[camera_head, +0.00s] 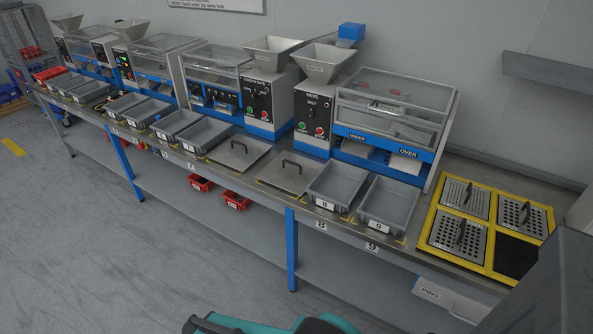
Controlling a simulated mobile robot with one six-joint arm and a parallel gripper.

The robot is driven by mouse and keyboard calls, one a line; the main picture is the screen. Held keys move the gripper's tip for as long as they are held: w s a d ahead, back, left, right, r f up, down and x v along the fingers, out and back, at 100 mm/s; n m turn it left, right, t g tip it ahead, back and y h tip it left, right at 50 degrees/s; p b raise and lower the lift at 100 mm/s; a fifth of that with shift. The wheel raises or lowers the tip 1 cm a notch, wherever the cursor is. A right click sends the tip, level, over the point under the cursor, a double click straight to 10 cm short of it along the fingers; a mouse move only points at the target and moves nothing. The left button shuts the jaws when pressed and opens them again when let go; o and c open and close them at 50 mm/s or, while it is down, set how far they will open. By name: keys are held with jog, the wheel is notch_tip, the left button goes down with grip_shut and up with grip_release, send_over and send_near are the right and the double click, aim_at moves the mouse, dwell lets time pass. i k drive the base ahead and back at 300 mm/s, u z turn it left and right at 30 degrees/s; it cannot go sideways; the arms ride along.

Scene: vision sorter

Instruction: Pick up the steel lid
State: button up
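Two flat steel lids with dark bar handles lie side by side on the bench. The left steel lid (226,158) is beside a grey bin, and the right steel lid (277,179) is just left of the grey bin marked 8. They may cover bins, but what is under them is hidden. Perforated steel plates (476,202) with upright handles sit in a yellow frame (425,232) at the right end. I cannot tell which piece the task names. My gripper is not in view.
Open grey bins (388,203) line the front of the long bench (340,222). Sorting machines with hoppers (322,64) and clear covers stand behind them. Red bins (235,200) sit on the lower shelf. The floor (110,235) in front is clear at left.

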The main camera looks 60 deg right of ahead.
aim_at(289, 172)
jog(key=u, duration=0.1)
jog(key=i, duration=0.95)
jog(key=z, duration=0.1)
